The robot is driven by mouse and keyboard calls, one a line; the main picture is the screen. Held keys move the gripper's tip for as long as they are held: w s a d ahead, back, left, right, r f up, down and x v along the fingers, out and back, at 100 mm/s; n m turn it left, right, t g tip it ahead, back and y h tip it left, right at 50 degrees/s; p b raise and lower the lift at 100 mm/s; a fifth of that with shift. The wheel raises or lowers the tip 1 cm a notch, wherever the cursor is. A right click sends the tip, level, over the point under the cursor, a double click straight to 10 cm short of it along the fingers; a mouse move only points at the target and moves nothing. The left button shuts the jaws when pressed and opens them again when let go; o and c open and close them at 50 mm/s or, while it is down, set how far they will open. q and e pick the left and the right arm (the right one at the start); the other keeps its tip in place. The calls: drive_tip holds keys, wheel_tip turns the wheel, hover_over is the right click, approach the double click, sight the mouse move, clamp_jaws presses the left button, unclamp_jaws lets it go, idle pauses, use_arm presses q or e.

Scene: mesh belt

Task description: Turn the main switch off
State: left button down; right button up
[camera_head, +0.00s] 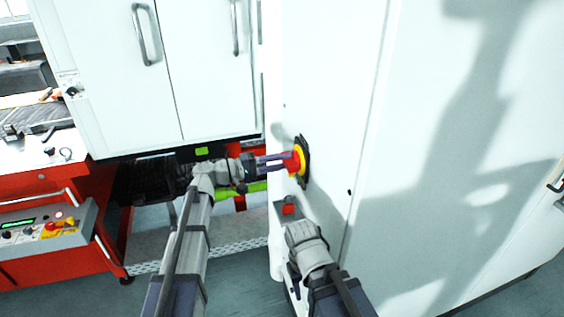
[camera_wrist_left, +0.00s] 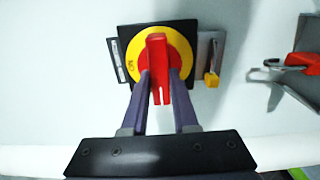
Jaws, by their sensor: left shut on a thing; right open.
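The main switch has a red handle (camera_wrist_left: 157,57) on a round yellow plate (camera_wrist_left: 181,45) with a black square backing. It is mounted on the white cabinet side, and also shows in the head view (camera_head: 301,158). My left gripper (camera_head: 288,162) reaches it from the left and is shut on the red handle, with one finger on each side in the left wrist view (camera_wrist_left: 160,90). The handle stands upright in the wrist picture. The plate's small lettering is hard to read. My right gripper (camera_head: 294,282) is lower, apart from the switch, and open; its fingers are partly hidden.
A red padlock-like item (camera_head: 288,209) sits on a small grey bracket below the switch. A small yellow piece (camera_wrist_left: 211,79) is beside the switch plate. White cabinet doors (camera_head: 190,70) stand at left. A red machine with a control panel (camera_head: 45,229) is at far left.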

use_arm(q)
drive_tip(key=c, duration=0.7)
unclamp_jaws()
drive_tip(key=shift+a, duration=0.15)
drive_tip(key=v, duration=0.7)
drive_tip(key=shift+s+a, duration=0.15)
drive_tip(key=shift+a, duration=0.1)
